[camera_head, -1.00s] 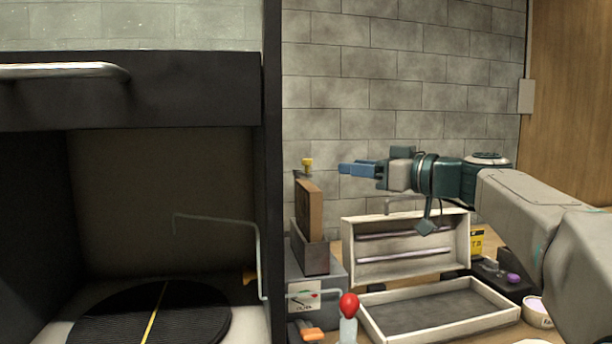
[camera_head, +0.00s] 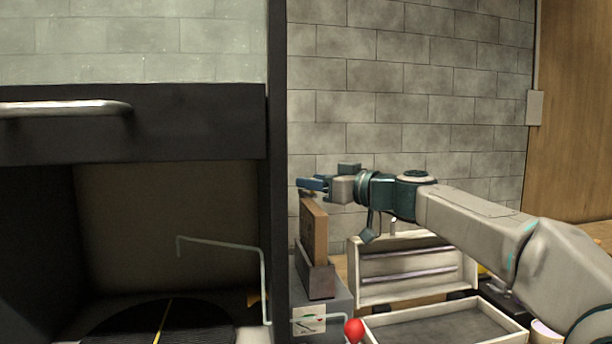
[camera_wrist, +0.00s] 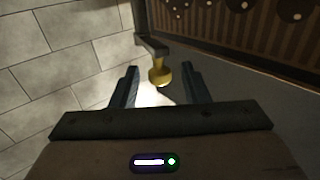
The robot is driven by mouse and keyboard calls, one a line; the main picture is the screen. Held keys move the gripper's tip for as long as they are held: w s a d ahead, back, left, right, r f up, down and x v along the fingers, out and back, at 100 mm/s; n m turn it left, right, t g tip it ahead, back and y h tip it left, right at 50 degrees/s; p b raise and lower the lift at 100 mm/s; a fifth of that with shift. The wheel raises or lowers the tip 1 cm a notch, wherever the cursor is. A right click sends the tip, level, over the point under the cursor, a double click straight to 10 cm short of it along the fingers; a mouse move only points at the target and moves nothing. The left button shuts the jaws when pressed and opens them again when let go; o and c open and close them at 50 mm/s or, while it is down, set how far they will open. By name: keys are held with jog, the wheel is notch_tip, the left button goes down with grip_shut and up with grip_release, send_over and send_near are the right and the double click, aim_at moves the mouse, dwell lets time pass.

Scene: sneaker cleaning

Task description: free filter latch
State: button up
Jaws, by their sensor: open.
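The filter latch appears to be a yellow knob (camera_wrist: 160,74) on a dark bracket (camera_wrist: 152,45), seen in the wrist view. My gripper (camera_wrist: 160,70) is open, with one finger on each side of the knob; I cannot tell whether either touches it. In the head view my gripper (camera_head: 312,184) is just above the upright brown filter panel (camera_head: 314,232), and the knob is hidden there by my gripper. The panel stands in a dark holder (camera_head: 318,282) on a grey box.
A dark-framed cabinet (camera_head: 277,200) stands close on the left, with a bent wire rod (camera_head: 222,243) in its opening. A stone-tiled wall is behind. An open pale case (camera_head: 410,290) lies to the right, and a red knob (camera_head: 354,330) is in front.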

jog(key=shift+p+x, duration=0.35)
jog(key=shift+x, duration=1.15)
grip_shut()
